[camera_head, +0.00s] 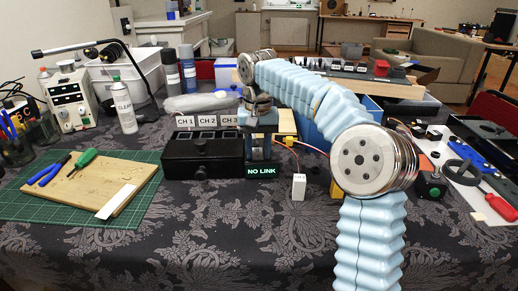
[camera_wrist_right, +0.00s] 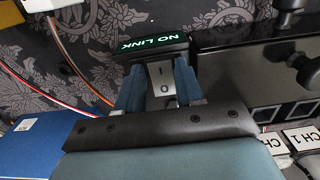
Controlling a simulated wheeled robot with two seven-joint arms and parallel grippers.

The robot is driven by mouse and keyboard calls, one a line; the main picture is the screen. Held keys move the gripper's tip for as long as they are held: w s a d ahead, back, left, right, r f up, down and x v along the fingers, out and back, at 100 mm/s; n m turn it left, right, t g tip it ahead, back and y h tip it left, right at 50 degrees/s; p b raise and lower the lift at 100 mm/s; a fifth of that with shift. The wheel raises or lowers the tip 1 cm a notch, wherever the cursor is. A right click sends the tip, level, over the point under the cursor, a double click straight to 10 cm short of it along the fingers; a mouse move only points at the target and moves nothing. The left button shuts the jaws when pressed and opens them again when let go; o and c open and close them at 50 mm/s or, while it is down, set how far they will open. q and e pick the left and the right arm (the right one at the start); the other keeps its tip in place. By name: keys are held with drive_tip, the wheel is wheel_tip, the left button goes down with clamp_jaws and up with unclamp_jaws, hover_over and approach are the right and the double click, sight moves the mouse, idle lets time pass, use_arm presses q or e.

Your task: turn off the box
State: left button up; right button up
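The black box (camera_head: 203,158) stands on the patterned cloth with CH 1, CH 2 and CH 3 labels and a knob on its front. At its right end a green-lit sign (camera_head: 261,171) reads NO LINK; it also shows in the right wrist view (camera_wrist_right: 150,46). A grey rocker switch (camera_wrist_right: 162,80) marked I and O lies beside the sign. My right gripper (camera_head: 262,140) points down over that end of the box. In the right wrist view its two blue fingers (camera_wrist_right: 160,88) stand apart on either side of the switch; contact is unclear. My left gripper is not in view.
A green mat (camera_head: 30,200) with a wooden board, pliers and a screwdriver lies left. A white spray can (camera_head: 124,108) stands behind it. A small white block (camera_head: 299,187) and wires lie just right of the box. The cloth in front is clear.

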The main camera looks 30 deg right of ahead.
clamp_jaws()
drive_tip(key=shift+w+d+r+g+y, duration=0.15)
drive_tip(key=shift+w+g+y, duration=0.3)
drive_tip(key=shift+g, duration=0.45)
drive_tip(key=shift+g+y, duration=0.25)
drive_tip(key=shift+g, duration=0.15)
drive_tip(key=shift+r, duration=0.1)
drive_tip(key=shift+o, duration=0.7)
unclamp_jaws()
drive_tip(key=shift+s, duration=0.1)
